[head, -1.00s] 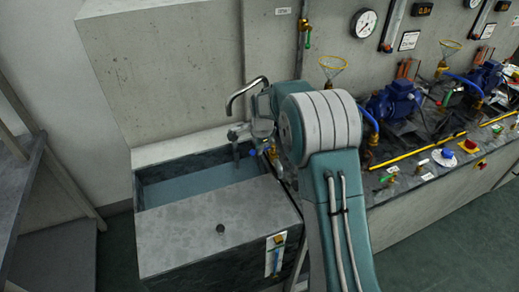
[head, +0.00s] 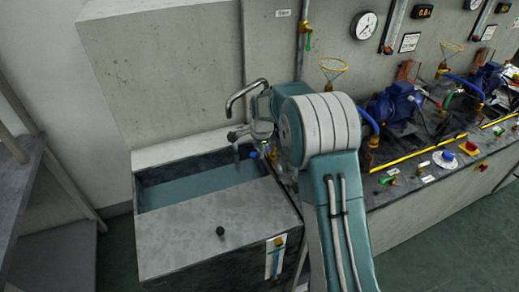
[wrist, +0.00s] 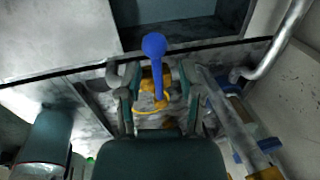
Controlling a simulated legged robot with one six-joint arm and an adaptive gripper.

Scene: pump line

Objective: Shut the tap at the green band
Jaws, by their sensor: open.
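In the wrist view, a blue lever handle (wrist: 156,62) with a rounded end rises from a brass valve body (wrist: 148,82). A yellow ring-like part (wrist: 153,106) lies at its lower end. My gripper (wrist: 150,78) is open, with one finger on each side of the lever and brass body; I cannot tell whether either finger touches. In the head view, my gripper (head: 241,138) is above the sink's right end, beside a small blue spot (head: 253,154). A green-handled tap (head: 308,42) hangs on a wall pipe. I cannot make out a green band at the gripper.
The sink (head: 160,195) and its grey slab (head: 190,245) lie below my gripper. A curved metal spout (head: 247,92) stands close behind it.

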